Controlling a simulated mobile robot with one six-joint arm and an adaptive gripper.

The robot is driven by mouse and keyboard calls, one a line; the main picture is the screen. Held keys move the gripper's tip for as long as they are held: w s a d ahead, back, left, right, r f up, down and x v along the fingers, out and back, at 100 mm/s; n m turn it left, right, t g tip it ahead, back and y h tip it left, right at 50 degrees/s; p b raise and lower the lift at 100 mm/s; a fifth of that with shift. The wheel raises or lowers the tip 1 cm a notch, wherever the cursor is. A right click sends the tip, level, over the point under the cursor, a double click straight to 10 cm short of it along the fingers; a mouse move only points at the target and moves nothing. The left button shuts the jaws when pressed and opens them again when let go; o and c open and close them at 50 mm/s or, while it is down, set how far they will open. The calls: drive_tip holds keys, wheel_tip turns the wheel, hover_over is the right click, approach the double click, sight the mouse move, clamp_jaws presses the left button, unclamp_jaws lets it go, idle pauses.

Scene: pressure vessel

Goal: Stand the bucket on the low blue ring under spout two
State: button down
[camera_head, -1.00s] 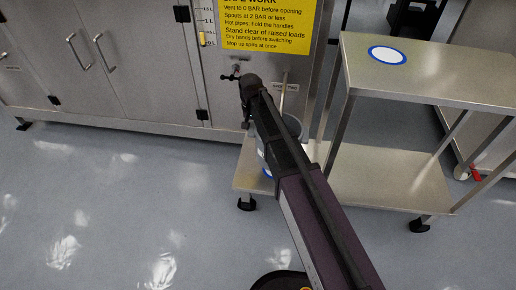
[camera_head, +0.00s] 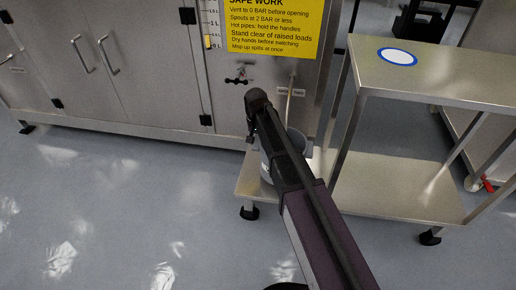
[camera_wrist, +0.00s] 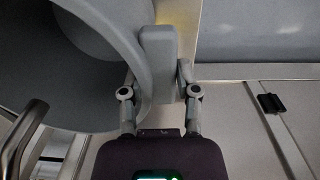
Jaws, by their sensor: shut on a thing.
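The grey bucket (camera_head: 298,146) is over the low shelf of the steel cart in the head view, partly hidden behind my arm. In the wrist view the bucket (camera_wrist: 135,35) fills the upper left, with its open mouth showing. My gripper (camera_wrist: 158,72) is shut on a grey block at the bucket's side. The head view hides my gripper behind my arm. The label for spout two (camera_head: 291,92) is on the vessel's steel front, above the bucket. The low blue ring is not clearly visible. I cannot tell whether the bucket touches the shelf.
The low shelf (camera_head: 395,185) is bare to the right of my arm. The cart's upper shelf (camera_head: 450,80) carries another blue-rimmed white ring (camera_head: 397,57). Cart posts stand close right of the bucket. A valve (camera_head: 240,78) projects from the steel front. The floor at left is clear.

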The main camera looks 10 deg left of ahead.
drive_tip(key=shift+f, duration=0.1)
drive_tip(key=shift+f+b, duration=1.8)
drive_tip(key=shift+b, duration=0.1)
drive_tip(key=shift+f, duration=0.1)
drive_tip(key=shift+c, duration=1.8)
unclamp_jaws()
wheel_tip(320, 180, up, 12)
drive_tip(key=p, duration=1.2)
drive_tip(key=shift+a, duration=0.1)
